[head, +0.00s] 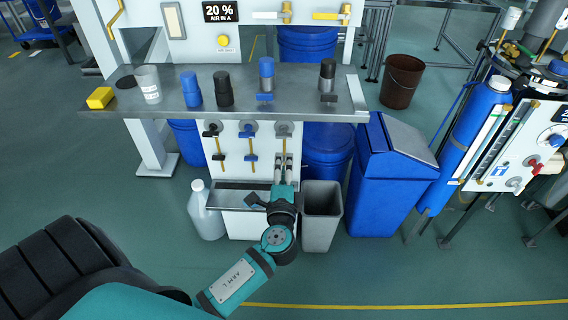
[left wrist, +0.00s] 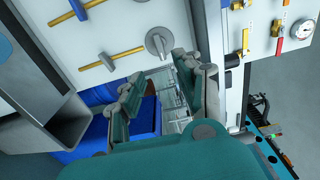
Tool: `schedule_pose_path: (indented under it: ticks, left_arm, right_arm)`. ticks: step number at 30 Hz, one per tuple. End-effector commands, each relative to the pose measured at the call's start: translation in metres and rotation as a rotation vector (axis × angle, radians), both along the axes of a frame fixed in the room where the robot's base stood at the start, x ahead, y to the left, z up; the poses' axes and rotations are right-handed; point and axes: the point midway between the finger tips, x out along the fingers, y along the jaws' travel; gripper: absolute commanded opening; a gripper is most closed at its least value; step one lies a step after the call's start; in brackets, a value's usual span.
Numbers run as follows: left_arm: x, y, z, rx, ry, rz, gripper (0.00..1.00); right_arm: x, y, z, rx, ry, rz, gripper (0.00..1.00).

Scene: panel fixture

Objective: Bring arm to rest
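My left arm (head: 234,281), teal with a white label, reaches up from the bottom of the head view. My left gripper (head: 284,162) points at the lower front of the white panel, just below the right-hand grey round fitting (head: 284,129). In the left wrist view, the two fingers of the left gripper (left wrist: 160,88) stand apart with nothing between them. The grey round fitting (left wrist: 158,43) with its lever shows beyond the fingertips. Whether a finger touches the panel is unclear. My right gripper is in neither view.
A metal shelf (head: 240,112) carries blue and black cylinders, a beaker and a yellow block (head: 100,97). A grey bin (head: 322,215) stands close right of my arm, a white jug (head: 206,211) to the left. A blue bin (head: 375,195) is further right. Floor in front is open.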

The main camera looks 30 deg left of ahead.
Motion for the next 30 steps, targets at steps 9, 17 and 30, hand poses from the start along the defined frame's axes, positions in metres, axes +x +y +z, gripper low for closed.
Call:
schedule_pose_path:
  ticks: [9,17,30]
  left_arm:
    - [0.0,0.0,0.0,0.0,0.0,0.0,0.35]
    - [-0.024,0.002,-0.071,-0.248,0.121,0.039,0.35]
    - [-0.177,-0.064,-0.272,-1.108,0.568,0.343,0.35]
  right_arm:
    - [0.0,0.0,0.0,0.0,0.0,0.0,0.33]
    - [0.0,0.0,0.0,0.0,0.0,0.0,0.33]
    - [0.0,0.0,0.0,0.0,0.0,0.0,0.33]
